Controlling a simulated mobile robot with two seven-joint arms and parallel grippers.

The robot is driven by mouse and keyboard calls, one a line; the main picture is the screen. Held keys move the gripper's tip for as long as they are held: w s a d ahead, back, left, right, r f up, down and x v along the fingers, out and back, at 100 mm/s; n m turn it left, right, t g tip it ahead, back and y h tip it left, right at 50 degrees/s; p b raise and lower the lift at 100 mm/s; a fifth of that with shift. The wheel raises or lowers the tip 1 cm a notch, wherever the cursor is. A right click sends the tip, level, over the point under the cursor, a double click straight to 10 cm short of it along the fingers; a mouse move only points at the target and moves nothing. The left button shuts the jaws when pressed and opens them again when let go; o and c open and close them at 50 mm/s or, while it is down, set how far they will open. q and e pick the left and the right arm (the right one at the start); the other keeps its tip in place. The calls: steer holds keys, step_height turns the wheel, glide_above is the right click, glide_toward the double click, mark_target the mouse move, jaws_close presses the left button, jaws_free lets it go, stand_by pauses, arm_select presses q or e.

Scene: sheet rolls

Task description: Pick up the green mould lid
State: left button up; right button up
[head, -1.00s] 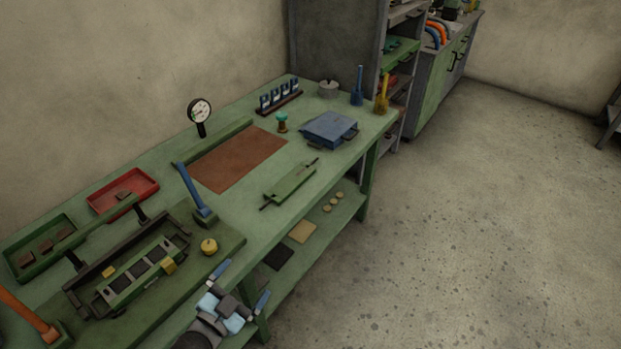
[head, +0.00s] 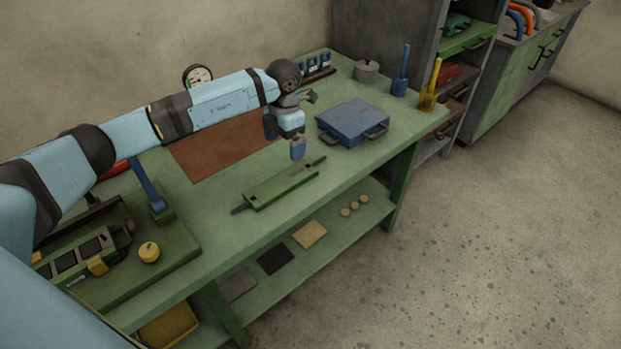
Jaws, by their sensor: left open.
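The green mould lid (head: 281,187) is a long flat green piece with a dark bar sticking out at each end. It lies at a slant on the green workbench (head: 215,231), close to its front edge. My left arm reaches in from the left over the bench. My left gripper (head: 286,141) is open and empty, pointing down above and just behind the lid, apart from it. The arm hides part of the brown mat and the bench behind. My right gripper is not in view.
A blue case (head: 353,122) with dark handles stands right of the gripper. A blue lever (head: 148,184), a yellow knob (head: 149,252) and a green mould (head: 80,258) are at the left. A brown mat (head: 210,150) lies behind the lid. A lower shelf (head: 329,252) holds flat pieces.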

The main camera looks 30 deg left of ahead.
arm_select(q)
steer(key=a, duration=0.1)
glide_above(282, 181)
steer(key=shift+y, duration=0.4)
steer(key=f, duration=0.6)
steer(key=shift+w+a+f, duration=0.2)
steer(key=shift+w+a, duration=0.1)
steer(key=shift+s+d+f+p, duration=0.1)
steer(key=shift+f, duration=0.95)
steer(key=shift+s+d+f+p, duration=0.1)
steer(key=shift+s+f, duration=0.05)
steer(key=shift+f, duration=0.95)
steer(key=shift+s+d+f+p, duration=0.1)
steer(key=shift+f, duration=0.95)
steer(key=c, duration=1.3)
steer(key=shift+c, duration=1.2)
steer(key=shift+r, duration=0.15)
